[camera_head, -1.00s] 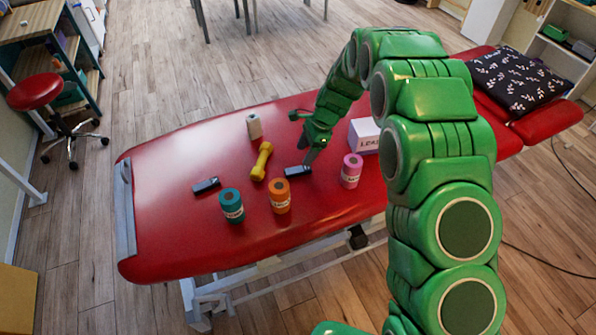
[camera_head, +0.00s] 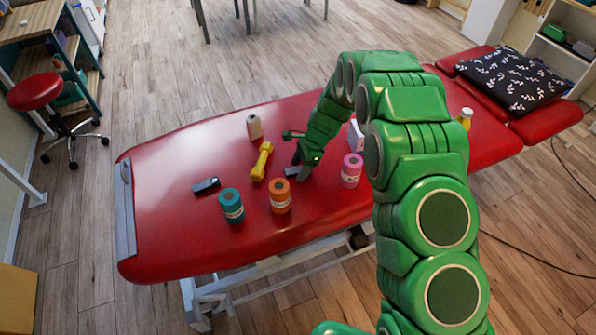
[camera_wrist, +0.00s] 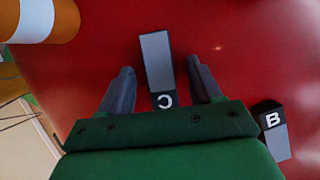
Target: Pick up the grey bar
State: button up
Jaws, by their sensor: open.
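In the head view a dark grey bar (camera_head: 290,172) lies on the red couch, partly covered by my gripper (camera_head: 299,162). A second dark bar (camera_head: 206,186) lies further left on the couch. In the wrist view a bar with a grey top and a dark end marked C (camera_wrist: 157,60) lies between the spread fingers of my gripper (camera_wrist: 161,67), with red showing on both sides of it. Another grey bar marked B (camera_wrist: 274,130) lies to the right, outside the fingers. My gripper is open and holds nothing.
On the couch (camera_head: 160,240) stand a teal roll (camera_head: 231,205), an orange roll (camera_head: 279,196) and a pink roll (camera_head: 351,170). A yellow dumbbell (camera_head: 262,161), a beige container (camera_head: 254,127) and a partly hidden white box (camera_head: 356,136) are nearby. The couch's left end is clear.

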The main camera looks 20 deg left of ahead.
jog(key=c, duration=1.1)
jog(key=shift+c, duration=0.2)
